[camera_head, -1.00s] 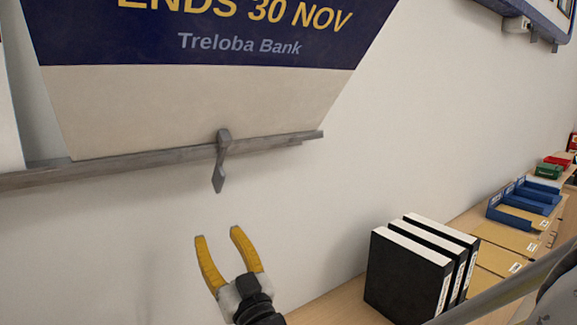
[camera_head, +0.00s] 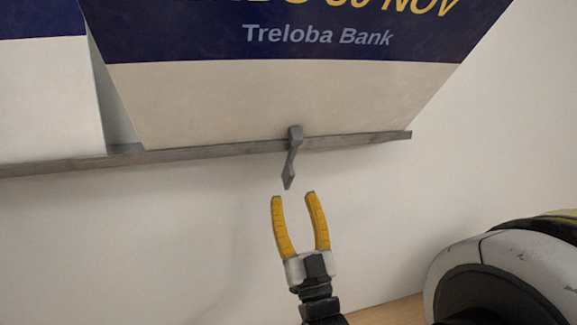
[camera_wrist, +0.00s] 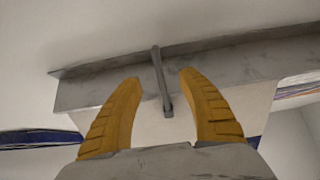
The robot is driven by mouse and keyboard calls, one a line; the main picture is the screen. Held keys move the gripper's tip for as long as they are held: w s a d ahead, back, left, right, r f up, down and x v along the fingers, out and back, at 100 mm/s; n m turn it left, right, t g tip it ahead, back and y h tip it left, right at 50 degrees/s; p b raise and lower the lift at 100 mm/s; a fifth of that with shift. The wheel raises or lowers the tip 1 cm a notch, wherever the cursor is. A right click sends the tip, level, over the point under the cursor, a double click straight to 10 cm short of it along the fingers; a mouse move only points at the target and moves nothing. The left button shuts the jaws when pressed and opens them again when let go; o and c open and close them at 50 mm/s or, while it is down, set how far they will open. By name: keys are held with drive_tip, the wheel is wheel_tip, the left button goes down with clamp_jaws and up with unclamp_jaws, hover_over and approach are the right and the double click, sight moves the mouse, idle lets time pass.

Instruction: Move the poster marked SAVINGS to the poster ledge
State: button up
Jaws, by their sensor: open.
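A large poster (camera_head: 215,100) stands on the grey ledge (camera_head: 220,147) on the wall. Its readable lower text is "Treloba Bank" and a cut-off "30 NOV" line; the word SAVINGS does not show. A grey clip or lever (camera_head: 292,155) hangs at the ledge's front, below the poster. My gripper (camera_head: 293,195) is open and empty, its yellow fingers just below the lever's tip in the head view. In the wrist view the lever (camera_wrist: 161,80) shows between and beyond my open fingers (camera_wrist: 160,80), with the ledge (camera_wrist: 215,70) behind.
A second poster (camera_head: 50,95), dark blue above and pale below, stands left on the same ledge. The wall (camera_head: 190,225) below the ledge is bare. A wooden counter (camera_head: 390,312) shows at the bottom, partly hidden by my arm at right.

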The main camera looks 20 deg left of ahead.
sight(291, 182)
drive_tip(key=shift+p+x, duration=1.15)
drive_tip(key=shift+x, duration=1.9)
clamp_jaws()
drive_tip(key=shift+w, duration=0.1)
drive_tip(key=shift+w+a+r+p, duration=0.1)
drive_tip(key=shift+w+r+p, duration=0.05)
drive_tip(key=shift+r+p, duration=0.35)
drive_tip(key=shift+r, duration=0.55)
